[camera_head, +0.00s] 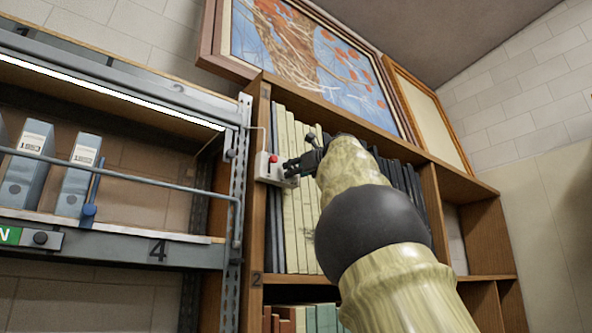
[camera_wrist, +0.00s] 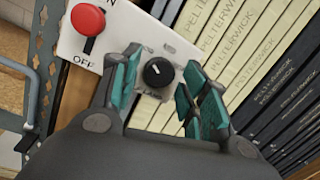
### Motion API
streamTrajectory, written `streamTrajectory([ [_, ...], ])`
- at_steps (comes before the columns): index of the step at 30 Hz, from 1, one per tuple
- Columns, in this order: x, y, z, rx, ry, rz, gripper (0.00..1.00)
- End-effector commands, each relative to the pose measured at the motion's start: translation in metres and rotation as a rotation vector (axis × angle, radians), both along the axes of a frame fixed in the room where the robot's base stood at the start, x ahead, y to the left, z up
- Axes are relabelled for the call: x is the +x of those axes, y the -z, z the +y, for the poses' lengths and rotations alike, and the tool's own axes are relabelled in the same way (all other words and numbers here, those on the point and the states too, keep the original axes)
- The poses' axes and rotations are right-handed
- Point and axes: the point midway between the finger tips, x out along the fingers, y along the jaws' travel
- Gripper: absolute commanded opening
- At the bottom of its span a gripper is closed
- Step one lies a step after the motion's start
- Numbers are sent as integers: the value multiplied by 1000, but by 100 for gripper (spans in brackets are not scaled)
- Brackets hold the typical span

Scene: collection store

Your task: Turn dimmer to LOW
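The dimmer is a round black knob (camera_wrist: 158,72) with a short white mark, on a white control plate (camera_wrist: 112,24). The plate also shows in the head view (camera_head: 265,171), fixed at the left edge of the wooden bookcase. My gripper (camera_wrist: 163,82) is open, with one teal-padded finger on each side of the knob. Whether the pads touch the knob cannot be told. A small label below the knob is partly hidden and too blurred to read. In the head view my gripper (camera_head: 298,166) is at the plate, and the knob is hidden behind it.
A red-topped switch (camera_wrist: 88,19) with ON and OFF marks sits on the same plate, left of the knob. Pale books (camera_wrist: 222,45) and dark books stand close on the right. A metal rack (camera_head: 240,160) with a blue-grey rail stands at the left.

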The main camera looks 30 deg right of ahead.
Motion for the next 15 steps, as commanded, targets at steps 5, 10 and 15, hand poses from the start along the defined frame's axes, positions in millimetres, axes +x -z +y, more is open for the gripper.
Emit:
streamTrajectory([
  [5, 0, 0, 0, 0, 0, 0, 49],
  [10, -1, 0, 0, 1, -1, 0, 49],
  [15, -11, 1, 1, 2, -1, 0, 49],
])
